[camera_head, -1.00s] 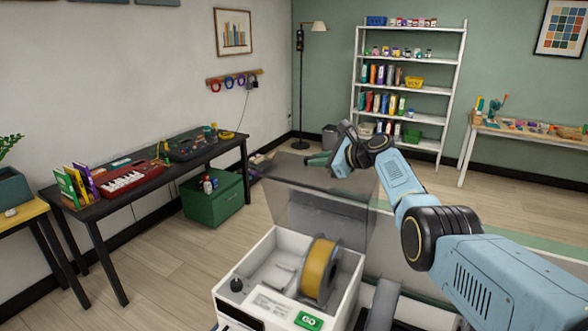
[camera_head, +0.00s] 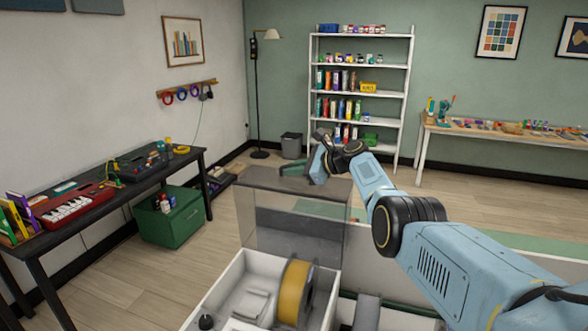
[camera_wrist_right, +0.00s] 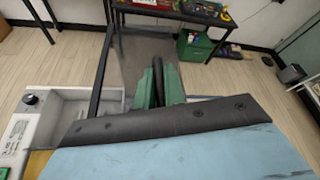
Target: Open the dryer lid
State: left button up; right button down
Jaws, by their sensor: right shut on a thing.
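The dryer (camera_head: 225,290) is a white box at the bottom of the head view, with a yellow spool (camera_head: 293,292) inside. Its smoky transparent lid (camera_head: 290,222) stands raised at the back of the box, so the inside shows from above. My right gripper (camera_head: 290,171) is at the lid's upper edge, shut on the lid. In the right wrist view, the green fingers (camera_wrist_right: 158,82) close around a dark bar at the lid, with the dryer's white tray and black knob (camera_wrist_right: 30,99) to the left. My left gripper is not in view.
A white shelf (camera_head: 361,95) and a bin (camera_head: 291,146) are at the back. Wooden floor lies open between.

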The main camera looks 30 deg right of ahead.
jog(key=c, duration=1.5)
grip_release()
jog(key=shift+f, duration=0.2)
jog(key=shift+s+r, duration=0.1)
jog(key=shift+r, duration=0.1)
jog(key=shift+s+d+r+p, duration=0.2)
jog(key=shift+s+d+p, duration=0.15)
jog(key=shift+s+p, duration=0.15)
jog(key=v, duration=1.2)
jog(key=shift+f, duration=0.15)
